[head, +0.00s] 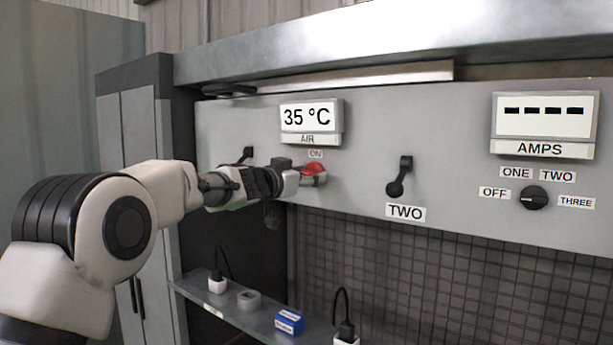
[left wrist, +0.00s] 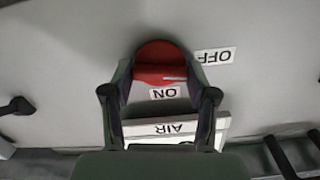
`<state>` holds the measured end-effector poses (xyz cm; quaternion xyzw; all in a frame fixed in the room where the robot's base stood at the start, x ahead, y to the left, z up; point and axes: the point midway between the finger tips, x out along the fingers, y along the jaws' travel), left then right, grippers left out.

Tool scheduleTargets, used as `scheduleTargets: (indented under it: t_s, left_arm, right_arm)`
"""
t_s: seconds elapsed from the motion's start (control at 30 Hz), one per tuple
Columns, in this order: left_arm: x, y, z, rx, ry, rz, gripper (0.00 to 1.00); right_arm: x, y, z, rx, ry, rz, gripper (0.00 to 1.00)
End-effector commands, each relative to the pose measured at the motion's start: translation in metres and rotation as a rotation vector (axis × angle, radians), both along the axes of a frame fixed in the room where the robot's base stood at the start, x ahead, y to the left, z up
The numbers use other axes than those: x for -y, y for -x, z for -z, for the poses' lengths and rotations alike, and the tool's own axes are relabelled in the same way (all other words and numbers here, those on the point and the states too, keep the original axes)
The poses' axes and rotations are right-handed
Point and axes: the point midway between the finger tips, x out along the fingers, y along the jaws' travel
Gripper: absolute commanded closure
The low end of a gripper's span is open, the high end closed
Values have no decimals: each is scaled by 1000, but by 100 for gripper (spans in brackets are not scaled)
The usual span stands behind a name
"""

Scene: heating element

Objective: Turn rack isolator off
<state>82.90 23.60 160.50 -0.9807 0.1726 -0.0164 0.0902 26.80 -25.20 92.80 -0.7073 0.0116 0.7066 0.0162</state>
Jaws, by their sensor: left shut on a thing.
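A red rotary knob (head: 315,171) sits on the grey panel under the AIR display, just below a small ON label (head: 316,154). My left gripper (head: 293,178) is at the knob and partly covers it in the head view. In the left wrist view, which is upside down, the red knob (left wrist: 160,62) lies between the two fingers of my left gripper (left wrist: 160,78), which is shut on it. A small white mark shows on the knob. The ON label (left wrist: 165,93) and an OFF label (left wrist: 214,56) are beside it. My right gripper is not in view.
The AIR display (head: 308,117) reads 35 °C. A black lever (head: 398,180) labelled TWO is to the right, and another black lever (head: 245,154) is behind my arm. A black selector knob (head: 533,198) is under the AMPS display. A shelf (head: 255,317) with small items runs below.

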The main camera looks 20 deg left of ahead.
Motion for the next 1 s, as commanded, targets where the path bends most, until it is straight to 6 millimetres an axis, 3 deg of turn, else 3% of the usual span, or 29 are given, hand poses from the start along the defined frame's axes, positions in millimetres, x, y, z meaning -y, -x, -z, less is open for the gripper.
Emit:
scheduleTargets:
  t_s: [0.33, 0.9, 0.93, 0.97, 1.0]
  left_arm:
    - [-1, 1, -6, -49, 159, 1, 77]
    - [-1, 1, -5, -62, 190, 1, 77]
    - [-1, 1, -5, -62, 190, 1, 31]
    - [-1, 1, -5, -62, 190, 1, 21]
    - [-1, 1, -4, -63, 190, 0, 17]
  right_arm:
    - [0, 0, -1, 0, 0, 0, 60]
    - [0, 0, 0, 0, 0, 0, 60]
    - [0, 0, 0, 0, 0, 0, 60]
    - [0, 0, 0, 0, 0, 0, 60]
    - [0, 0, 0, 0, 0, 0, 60]
